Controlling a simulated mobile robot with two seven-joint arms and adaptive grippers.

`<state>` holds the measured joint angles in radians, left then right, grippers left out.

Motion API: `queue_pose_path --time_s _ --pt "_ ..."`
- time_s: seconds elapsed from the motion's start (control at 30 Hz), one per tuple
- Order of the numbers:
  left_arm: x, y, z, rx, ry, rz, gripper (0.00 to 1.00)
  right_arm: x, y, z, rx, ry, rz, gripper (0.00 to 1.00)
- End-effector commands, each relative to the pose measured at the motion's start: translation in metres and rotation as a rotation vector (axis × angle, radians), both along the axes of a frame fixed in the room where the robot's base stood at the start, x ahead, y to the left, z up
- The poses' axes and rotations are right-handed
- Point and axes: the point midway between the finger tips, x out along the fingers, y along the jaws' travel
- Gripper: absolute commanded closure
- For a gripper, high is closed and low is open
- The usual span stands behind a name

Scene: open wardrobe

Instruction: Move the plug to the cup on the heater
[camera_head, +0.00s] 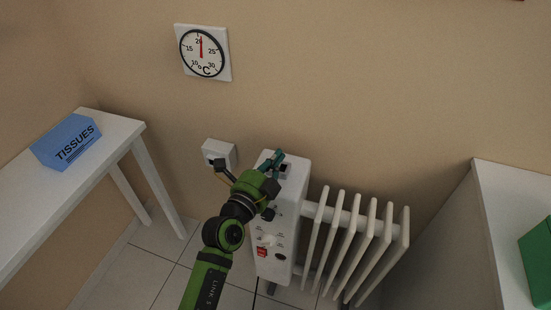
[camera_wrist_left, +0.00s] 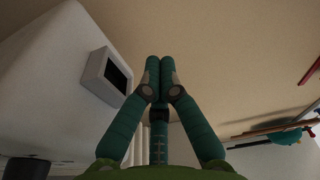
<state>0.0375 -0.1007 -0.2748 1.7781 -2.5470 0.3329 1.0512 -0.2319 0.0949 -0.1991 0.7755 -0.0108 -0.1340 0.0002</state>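The white heater (camera_head: 293,205) stands against the wall, ribs to the right. The cup (camera_head: 286,172), a small white holder with a dark opening, is on its upper end; it also shows in the left wrist view (camera_wrist_left: 104,76), left of the fingers. A dark plug (camera_head: 219,163) sits at the white wall socket (camera_head: 221,151), with an orange-brown cable below it, partly behind my arm. My left gripper (camera_head: 277,157) is just beside the cup, above the heater's top. In the left wrist view its teal fingers (camera_wrist_left: 160,66) meet at the tips, with nothing visible between them.
A white table (camera_head: 60,183) with a blue tissue box (camera_head: 67,141) stands at the left. A white-topped cabinet (camera_head: 510,190) with a green box (camera_head: 538,262) stands at the right. A round thermometer (camera_head: 203,52) hangs on the wall. Tiled floor shows between table and heater.

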Motion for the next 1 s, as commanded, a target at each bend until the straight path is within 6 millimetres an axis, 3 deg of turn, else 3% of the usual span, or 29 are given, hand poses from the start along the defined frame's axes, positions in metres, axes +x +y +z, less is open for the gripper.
queue_pose_path --time_s 0.5,0.53,0.6,1.0 --pt "0.0 0.0 -0.0002 0.0 0.0 0.0 1.0 -0.0054 -0.0007 -0.0019 -0.002 0.01 0.001 0.49" --pt "0.0 0.0 -0.0003 0.0 0.0 0.0 0.94 -0.0054 -0.0007 -0.0019 -0.002 0.01 0.001 0.49" --pt "0.0 0.0 -0.0003 0.0 0.0 0.0 0.71 -0.0054 -0.0007 -0.0019 -0.002 0.01 0.001 0.49" --pt "-0.004 0.002 -0.0006 -0.001 0.001 0.001 0.71 -0.0029 -0.0009 -0.0013 -0.002 0.006 0.002 0.49"
